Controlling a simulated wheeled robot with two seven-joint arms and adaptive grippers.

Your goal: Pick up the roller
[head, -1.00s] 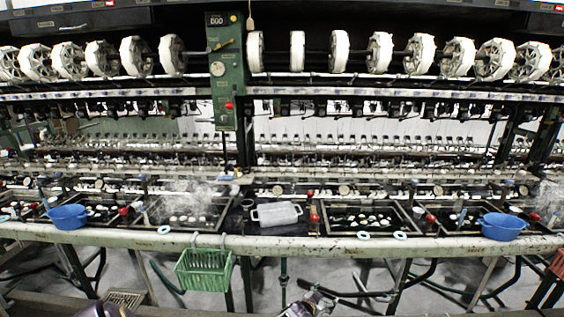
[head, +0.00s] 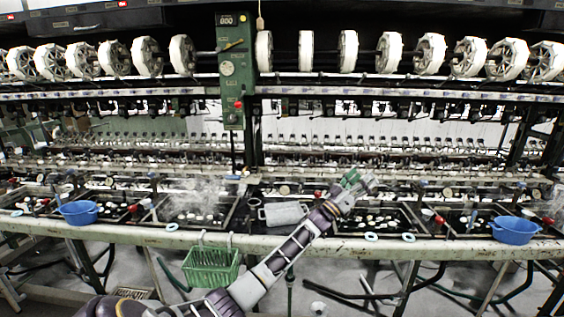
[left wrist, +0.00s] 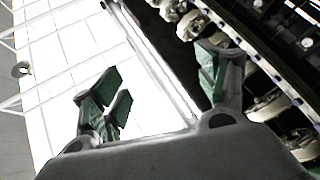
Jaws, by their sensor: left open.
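White reels on a shaft run along the top of the machine in the head view; they are the roller-like things I see, such as the reel (head: 348,50) right of the green control box. I cannot tell which one the task names. My left gripper (head: 356,182) reaches up from the lower left, over the bench and in front of the basins. It is open with green-padded fingers. In the left wrist view the gripper (left wrist: 158,85) has nothing between its fingers, and white reels (left wrist: 268,108) show beyond its right finger. My right gripper is not in view.
A grey-white handled container (head: 284,213) sits on the bench beside my left arm. Blue bowls stand at left (head: 78,212) and right (head: 514,230). A green basket (head: 211,266) hangs at the bench's front edge. A green control box (head: 232,75) stands between the reels.

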